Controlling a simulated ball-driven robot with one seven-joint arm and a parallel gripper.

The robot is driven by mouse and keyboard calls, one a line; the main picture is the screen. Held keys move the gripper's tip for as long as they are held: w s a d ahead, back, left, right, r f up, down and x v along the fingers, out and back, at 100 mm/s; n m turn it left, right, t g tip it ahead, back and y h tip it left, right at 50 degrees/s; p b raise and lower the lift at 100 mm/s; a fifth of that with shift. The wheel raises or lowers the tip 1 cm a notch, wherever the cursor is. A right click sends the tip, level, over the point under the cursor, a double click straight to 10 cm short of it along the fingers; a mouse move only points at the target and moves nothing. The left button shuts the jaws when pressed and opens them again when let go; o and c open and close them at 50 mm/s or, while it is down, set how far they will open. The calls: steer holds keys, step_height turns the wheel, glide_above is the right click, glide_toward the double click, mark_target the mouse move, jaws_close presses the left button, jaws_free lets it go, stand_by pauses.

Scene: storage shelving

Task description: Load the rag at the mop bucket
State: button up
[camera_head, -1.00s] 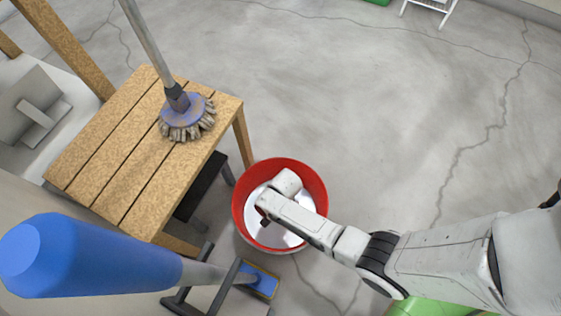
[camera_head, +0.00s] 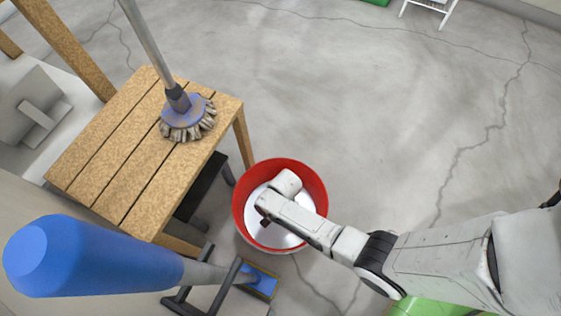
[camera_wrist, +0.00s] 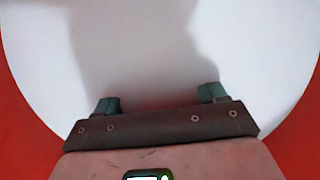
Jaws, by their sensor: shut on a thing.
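In the wrist view my gripper (camera_wrist: 160,99) points at the white inside, with the red bucket wall (camera_wrist: 20,130) on both sides. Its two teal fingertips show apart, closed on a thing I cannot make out. No rag can be told apart from the white surface in either view.
A wooden slatted table (camera_head: 130,150) stands left of the bucket, with a mop head (camera_head: 187,118) on it. A large blue handle (camera_head: 90,257) crosses the lower left, near a blue-edged brush (camera_head: 260,281).

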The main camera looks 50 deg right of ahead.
step_height(320, 180, up, 7)
steer(key=p, duration=0.7)
steer(key=shift+p, duration=0.4)
